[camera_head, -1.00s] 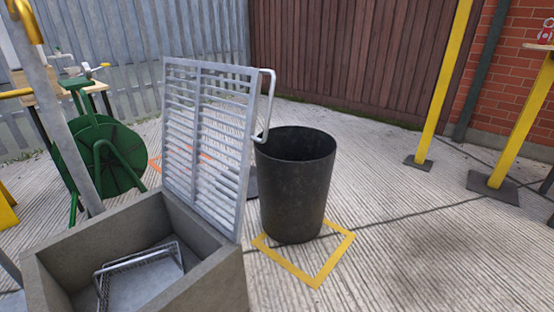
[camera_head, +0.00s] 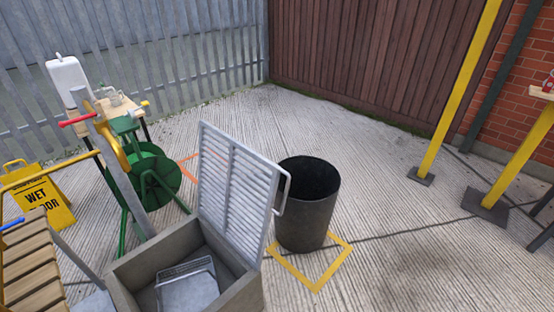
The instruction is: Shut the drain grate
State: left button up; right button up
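The drain grate (camera_head: 236,190) is a pale grey slatted metal panel. A light metal handle (camera_head: 283,192) sticks out from the grate's right edge. Inside the box lies a metal wire basket or tray (camera_head: 187,286). Neither of my grippers shows in the head view.
A black bin (camera_head: 308,215) stands right of the grate inside a yellow floor marking (camera_head: 318,288). A green hose reel (camera_head: 155,175), a yellow wet-floor sign (camera_head: 45,195) and a wooden slatted bench (camera_head: 30,265) are at the left. The concrete floor at right is mostly clear.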

aim_at(248, 233)
jog(key=i+l+u, duration=0.85)
jog(key=l, duration=0.25)
